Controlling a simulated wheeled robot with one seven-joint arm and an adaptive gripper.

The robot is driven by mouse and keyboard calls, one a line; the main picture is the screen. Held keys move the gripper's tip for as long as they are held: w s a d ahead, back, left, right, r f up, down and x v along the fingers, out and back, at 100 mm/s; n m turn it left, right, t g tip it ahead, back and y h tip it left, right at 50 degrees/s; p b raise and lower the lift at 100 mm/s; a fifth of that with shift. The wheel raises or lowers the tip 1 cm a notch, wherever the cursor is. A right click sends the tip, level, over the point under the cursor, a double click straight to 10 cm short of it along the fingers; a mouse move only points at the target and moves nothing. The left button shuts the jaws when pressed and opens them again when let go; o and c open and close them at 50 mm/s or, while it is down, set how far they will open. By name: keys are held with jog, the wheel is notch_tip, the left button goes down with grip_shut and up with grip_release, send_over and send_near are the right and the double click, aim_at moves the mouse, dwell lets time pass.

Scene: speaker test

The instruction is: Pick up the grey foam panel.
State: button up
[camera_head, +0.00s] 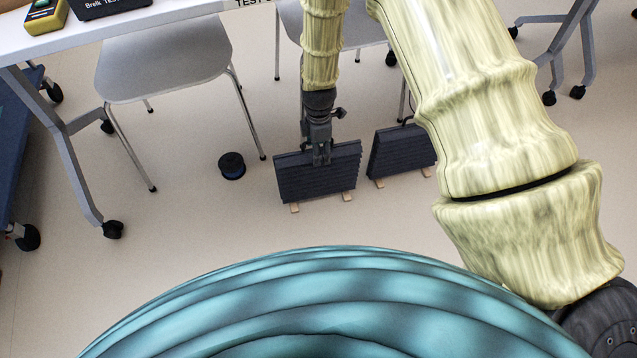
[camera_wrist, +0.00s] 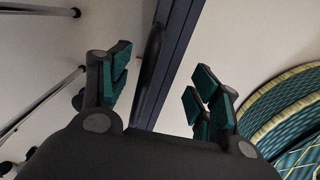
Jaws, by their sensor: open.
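A dark grey foam panel (camera_head: 338,179) with a ribbed face stands upright on the floor on small wooden feet, near the middle of the head view. My gripper (camera_head: 320,157) points down at its top edge and hides part of it. In the wrist view my gripper (camera_wrist: 160,88) is open, with green pads on either side. The panel's long edge (camera_wrist: 181,45) and a black handle (camera_wrist: 153,62) run into the space between the fingers. I cannot tell whether the fingers touch them. A second similar panel (camera_head: 398,152) stands to the right, partly behind my arm.
A black spool (camera_head: 231,166) lies on the floor to the left. A grey chair (camera_head: 165,70) and a white table (camera_head: 130,24) with castored legs stand behind. A blue thing (camera_head: 15,135) is at the left edge. The floor left of the panel is mostly clear.

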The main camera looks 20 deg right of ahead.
aim_at(319, 173)
notch_tip(319, 173, down, 3)
jog(key=shift+f+b, duration=0.1)
jog(key=shift+b, duration=0.5)
jog(key=shift+c, duration=0.3)
grip_shut()
